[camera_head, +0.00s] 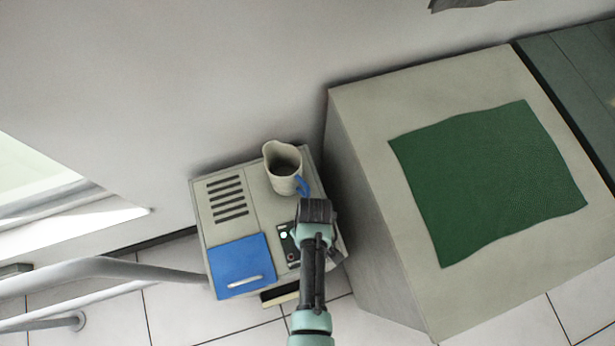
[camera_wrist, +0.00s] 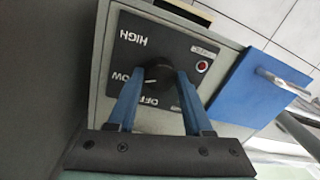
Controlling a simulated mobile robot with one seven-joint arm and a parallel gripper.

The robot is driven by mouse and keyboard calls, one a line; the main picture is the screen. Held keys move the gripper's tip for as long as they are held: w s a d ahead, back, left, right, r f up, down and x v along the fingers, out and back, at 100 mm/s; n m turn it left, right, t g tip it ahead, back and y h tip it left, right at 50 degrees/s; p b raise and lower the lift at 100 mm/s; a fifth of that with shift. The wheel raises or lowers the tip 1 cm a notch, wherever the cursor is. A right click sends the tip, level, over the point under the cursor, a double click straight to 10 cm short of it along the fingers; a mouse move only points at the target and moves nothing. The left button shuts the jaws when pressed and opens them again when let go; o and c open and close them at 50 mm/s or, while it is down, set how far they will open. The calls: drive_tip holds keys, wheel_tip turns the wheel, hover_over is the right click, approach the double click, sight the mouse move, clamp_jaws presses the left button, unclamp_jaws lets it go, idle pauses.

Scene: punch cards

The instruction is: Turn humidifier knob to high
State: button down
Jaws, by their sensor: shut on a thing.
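The humidifier (camera_head: 236,181) is a light grey box with a vent grille and a blue door, seen from above in the head view. Its dark control panel (camera_wrist: 133,60) fills the middle of the wrist view, with the labels HIGH, LOW and OFF. The black round knob (camera_wrist: 158,73) sits on this panel. Its white pointer mark faces toward the LOW side, near the LOW label. My gripper (camera_wrist: 158,80) has its two blue fingers on either side of the knob, shut on it. In the head view my arm hides the knob and part of the panel.
A beige pitcher (camera_head: 282,165) with a blue handle stands on the humidifier, close to my gripper. The blue door (camera_head: 238,262) is left of the panel in the head view. A large grey cabinet with a green mat (camera_head: 490,175) stands right. White rails are at left.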

drive_tip(key=m+p, duration=0.1)
drive_tip(key=m, duration=0.4)
drive_tip(key=shift+s+r+m+p, duration=0.1)
drive_tip(key=shift+m+p, duration=0.25)
drive_tip(key=shift+m, duration=0.05)
drive_tip(key=m+p, duration=0.1)
drive_tip(key=m, duration=0.4)
drive_tip(key=shift+t, duration=0.3)
drive_tip(key=shift+m, duration=0.3)
drive_tip(key=shift+c, duration=1.6)
unclamp_jaws()
wheel_tip(320, 180, up, 13)
drive_tip(key=p, duration=0.2)
drive_tip(key=shift+s+d, duration=0.2)
drive_tip(key=shift+d, duration=0.15)
drive_tip(key=shift+w, duration=0.1)
